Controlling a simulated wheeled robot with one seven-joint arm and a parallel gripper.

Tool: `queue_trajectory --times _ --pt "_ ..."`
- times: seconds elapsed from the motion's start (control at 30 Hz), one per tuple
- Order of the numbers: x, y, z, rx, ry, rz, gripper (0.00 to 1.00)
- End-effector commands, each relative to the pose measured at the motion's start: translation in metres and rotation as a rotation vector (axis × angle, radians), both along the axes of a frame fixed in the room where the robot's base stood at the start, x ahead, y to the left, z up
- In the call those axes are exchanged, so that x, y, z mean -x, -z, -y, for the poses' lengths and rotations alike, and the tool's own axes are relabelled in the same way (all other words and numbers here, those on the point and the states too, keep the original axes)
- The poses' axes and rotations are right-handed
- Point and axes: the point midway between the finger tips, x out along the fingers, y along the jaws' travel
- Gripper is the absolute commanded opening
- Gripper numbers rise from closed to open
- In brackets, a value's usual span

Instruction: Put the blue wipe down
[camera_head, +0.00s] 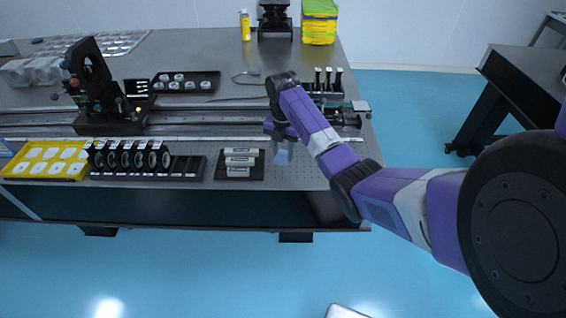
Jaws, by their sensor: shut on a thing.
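The blue wipe (281,157) is a small pale blue piece that hangs below my gripper (281,144). My gripper is shut on it, over the front part of the optical table (300,178), just right of a black tray with white labelled pieces. The fingertips are small and partly hidden by the wrist and arm. I cannot tell whether the wipe's lower edge touches the table top.
A black tray (219,171), a black rack of round optics (180,172) and a yellow tray (77,170) line the front edge. Rails run behind them. A yellow bottle (245,25) and yellow boxes (319,28) stand at the back. Some bare table top shows at the front right.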

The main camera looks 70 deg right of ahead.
Motion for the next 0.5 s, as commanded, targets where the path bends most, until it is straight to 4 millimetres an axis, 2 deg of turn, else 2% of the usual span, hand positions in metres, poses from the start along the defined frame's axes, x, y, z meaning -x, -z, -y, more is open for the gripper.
queue_trajectory --times 0.17,0.4,0.5 --pt "0.0 0.013 0.0 -0.001 0.0 -0.001 0.01" --pt "0.0 0.045 0.0 0.0 0.0 -0.001 0.01" --pt "0.0 0.05 0.0 0.001 -0.001 0.0 0.01"
